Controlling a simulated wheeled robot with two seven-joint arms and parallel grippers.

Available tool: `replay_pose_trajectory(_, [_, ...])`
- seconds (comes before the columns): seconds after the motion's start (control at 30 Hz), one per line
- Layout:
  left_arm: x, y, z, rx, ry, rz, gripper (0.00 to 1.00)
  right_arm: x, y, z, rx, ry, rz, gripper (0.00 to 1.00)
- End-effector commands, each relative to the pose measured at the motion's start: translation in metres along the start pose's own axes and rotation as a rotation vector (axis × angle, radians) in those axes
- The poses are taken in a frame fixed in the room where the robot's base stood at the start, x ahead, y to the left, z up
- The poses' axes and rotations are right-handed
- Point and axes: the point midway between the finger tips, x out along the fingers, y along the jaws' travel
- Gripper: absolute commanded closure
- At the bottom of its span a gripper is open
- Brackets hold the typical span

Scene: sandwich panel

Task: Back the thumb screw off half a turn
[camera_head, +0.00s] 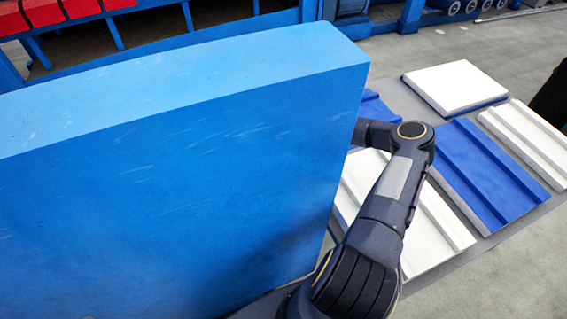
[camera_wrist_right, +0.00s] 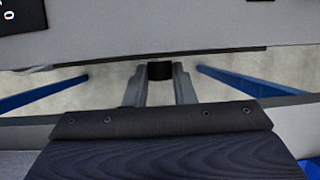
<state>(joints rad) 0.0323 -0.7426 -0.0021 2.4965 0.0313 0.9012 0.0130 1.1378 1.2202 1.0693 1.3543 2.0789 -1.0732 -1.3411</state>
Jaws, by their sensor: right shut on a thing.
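In the right wrist view, the thumb screw (camera_wrist_right: 160,71) shows as a small black knob at the edge of a grey surface. My right gripper (camera_wrist_right: 161,77) has one grey finger on each side of it and is shut on it. The knob's turn angle cannot be read. In the head view, my right arm rises from the bottom and bends behind the big blue block, which hides the gripper and the screw. My left gripper is not in view.
The big blue block (camera_head: 180,170) fills the left and middle of the head view. White panels (camera_head: 455,86) and a blue ribbed panel (camera_head: 485,175) lie on a grey surface at the right. In the wrist view, blue bars (camera_wrist_right: 45,94) flank the gripper on both sides.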

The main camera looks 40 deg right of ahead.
Motion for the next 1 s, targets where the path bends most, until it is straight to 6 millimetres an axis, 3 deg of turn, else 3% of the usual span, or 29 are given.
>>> replay_pose_trajectory(0.3, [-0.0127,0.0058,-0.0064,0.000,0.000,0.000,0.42,-0.0007,0.0053,-0.0008,-0.077,0.002,-0.184,1.00])
replay_pose_trajectory(0.63, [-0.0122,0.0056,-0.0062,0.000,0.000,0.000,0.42,0.0004,0.0050,-0.0001,-0.084,0.000,-0.197,1.00])
replay_pose_trajectory(0.67, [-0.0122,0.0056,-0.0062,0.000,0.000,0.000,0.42,0.0004,0.0050,-0.0001,-0.083,0.000,-0.197,0.73])
replay_pose_trajectory(0.8, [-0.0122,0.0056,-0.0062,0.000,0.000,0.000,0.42,0.0004,0.0049,0.0000,-0.083,0.000,-0.197,0.55])
replay_pose_trajectory(1.0, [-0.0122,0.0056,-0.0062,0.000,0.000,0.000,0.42,0.0003,0.0048,0.0000,-0.083,0.000,-0.197,0.55])
